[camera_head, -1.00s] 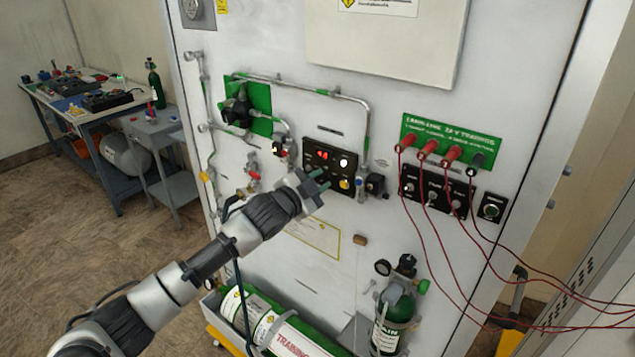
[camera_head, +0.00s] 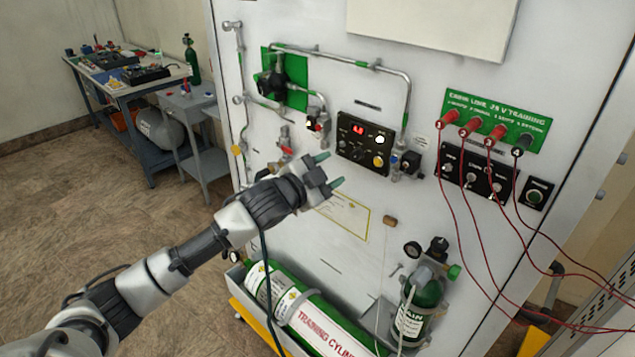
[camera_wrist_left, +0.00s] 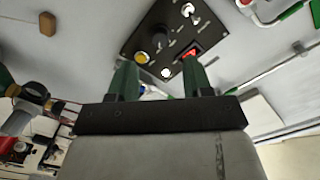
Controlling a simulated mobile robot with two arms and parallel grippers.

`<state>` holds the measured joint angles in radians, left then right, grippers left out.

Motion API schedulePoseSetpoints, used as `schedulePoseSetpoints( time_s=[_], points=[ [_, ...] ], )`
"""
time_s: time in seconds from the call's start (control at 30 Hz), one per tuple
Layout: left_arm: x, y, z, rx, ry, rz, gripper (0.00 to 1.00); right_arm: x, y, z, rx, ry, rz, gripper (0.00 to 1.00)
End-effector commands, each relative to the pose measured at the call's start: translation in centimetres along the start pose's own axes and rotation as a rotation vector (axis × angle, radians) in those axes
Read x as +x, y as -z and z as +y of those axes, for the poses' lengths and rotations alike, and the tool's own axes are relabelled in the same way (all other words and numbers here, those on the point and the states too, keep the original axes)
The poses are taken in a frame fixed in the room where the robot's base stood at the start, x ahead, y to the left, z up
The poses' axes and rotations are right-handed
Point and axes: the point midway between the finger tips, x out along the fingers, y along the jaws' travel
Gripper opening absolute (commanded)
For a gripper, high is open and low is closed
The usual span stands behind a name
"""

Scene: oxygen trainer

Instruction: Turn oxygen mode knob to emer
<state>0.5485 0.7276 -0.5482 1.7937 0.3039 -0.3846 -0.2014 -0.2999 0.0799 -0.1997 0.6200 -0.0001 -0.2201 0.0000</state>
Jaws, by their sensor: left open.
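A small black control panel (camera_head: 366,143) on the white board has a red display, a white light, a yellow button and dark knobs. In the left wrist view the panel (camera_wrist_left: 128,46) shows a round black knob (camera_wrist_left: 160,33), a toggle switch, the yellow button and the red display. The lettering is too small to read, so I cannot confirm which knob is the oxygen mode knob. My left gripper (camera_head: 329,170) is open and empty, below and left of the panel in the head view. Its two fingers (camera_wrist_left: 158,64) point toward the panel in the wrist view. My right gripper is not in view.
Metal pipes (camera_head: 340,57) and red-handled valves surround the panel. Red cables (camera_head: 453,215) hang from the green terminal plate (camera_head: 497,120) at right. A workbench (camera_head: 125,90) is far left.

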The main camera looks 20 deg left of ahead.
Motion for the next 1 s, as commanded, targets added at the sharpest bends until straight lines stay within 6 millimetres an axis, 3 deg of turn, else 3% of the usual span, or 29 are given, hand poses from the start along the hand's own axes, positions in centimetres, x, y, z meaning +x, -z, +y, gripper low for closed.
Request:
schedulePoseSetpoints(
  time_s=[0.1, 0.3, 0.83, 0.93, 1.0],
  points=[
    [-1.9, -0.2, 0.2, 0.002, -0.001, -0.001, 0.5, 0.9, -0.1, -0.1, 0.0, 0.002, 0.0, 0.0],
    [-3.5, -0.1, 0.1, 0.001, -0.001, 0.0, 0.5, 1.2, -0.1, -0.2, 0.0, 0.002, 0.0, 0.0],
    [-3.6, -0.1, 0.1, -0.002, -0.001, -0.003, 0.5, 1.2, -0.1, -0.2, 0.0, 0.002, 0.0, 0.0],
    [-3.2, -2.0, 0.9, -0.028, -0.002, -0.035, 0.5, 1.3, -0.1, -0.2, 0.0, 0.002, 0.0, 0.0],
    [-2.8, -4.8, 2.2, -0.067, -0.005, -0.087, 0.5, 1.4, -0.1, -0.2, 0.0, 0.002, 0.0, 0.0]
  ],
)
